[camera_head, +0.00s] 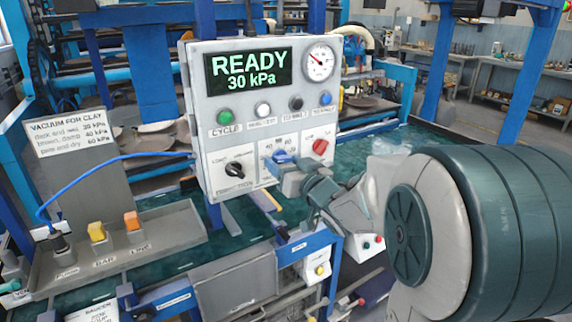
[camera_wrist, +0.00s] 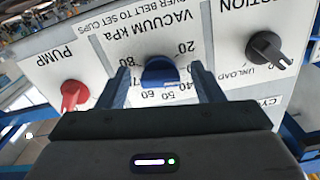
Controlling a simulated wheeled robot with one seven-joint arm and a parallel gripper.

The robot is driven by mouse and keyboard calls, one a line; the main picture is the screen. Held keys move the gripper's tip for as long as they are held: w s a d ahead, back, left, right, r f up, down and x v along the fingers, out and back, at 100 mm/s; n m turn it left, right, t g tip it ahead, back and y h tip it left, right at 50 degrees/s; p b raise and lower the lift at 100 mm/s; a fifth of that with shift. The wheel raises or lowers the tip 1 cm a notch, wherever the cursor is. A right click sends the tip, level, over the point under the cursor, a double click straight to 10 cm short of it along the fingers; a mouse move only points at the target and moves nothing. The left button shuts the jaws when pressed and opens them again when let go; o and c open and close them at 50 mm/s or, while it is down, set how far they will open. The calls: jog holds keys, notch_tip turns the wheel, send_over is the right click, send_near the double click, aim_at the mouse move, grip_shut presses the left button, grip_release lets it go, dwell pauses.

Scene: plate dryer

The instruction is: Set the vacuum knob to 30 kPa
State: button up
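The blue vacuum knob (camera_wrist: 159,73) sits on the panel's "VACUUM kPa" dial, which appears upside down in the wrist view. It also shows in the head view (camera_head: 283,156), partly behind my gripper. My gripper (camera_wrist: 160,68) is open, with one finger on each side of the knob and a visible gap on both sides. In the head view my gripper (camera_head: 287,170) is close to the panel. The knob's pointer is hard to make out. The display (camera_head: 249,72) reads "READY 30 kPa". The round gauge (camera_head: 320,62) has a red needle pointing up and left.
A red pump knob (camera_wrist: 74,94) and a black knob (camera_wrist: 268,48) flank the dial. Several buttons, including a green one (camera_head: 224,117), line the panel above. A card (camera_head: 68,133) lists vacuum values for clay.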

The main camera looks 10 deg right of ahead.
jog(key=b+v, duration=0.2)
jog(key=v, duration=1.1)
jog(key=shift+s, duration=0.35)
jog(key=shift+d, duration=0.15)
jog(key=s+d+f+m+g+h, duration=0.2)
jog(key=d+f+m+g+h, duration=0.15)
jog(key=f+g+h, duration=0.35)
jog(key=s+a+f+n+g, duration=0.1)
jog(key=s+a+f+g, duration=0.2)
jog(key=s, duration=0.3)
jog(key=s+a+f+g+y, duration=0.1)
jog(key=s+a+f+g, duration=0.3)
jog(key=s, duration=0.2)
jog(key=shift+s+a+f+n, duration=0.2)
jog(key=shift+a+f+n, duration=0.05)
jog(key=shift+a+n, duration=0.1)
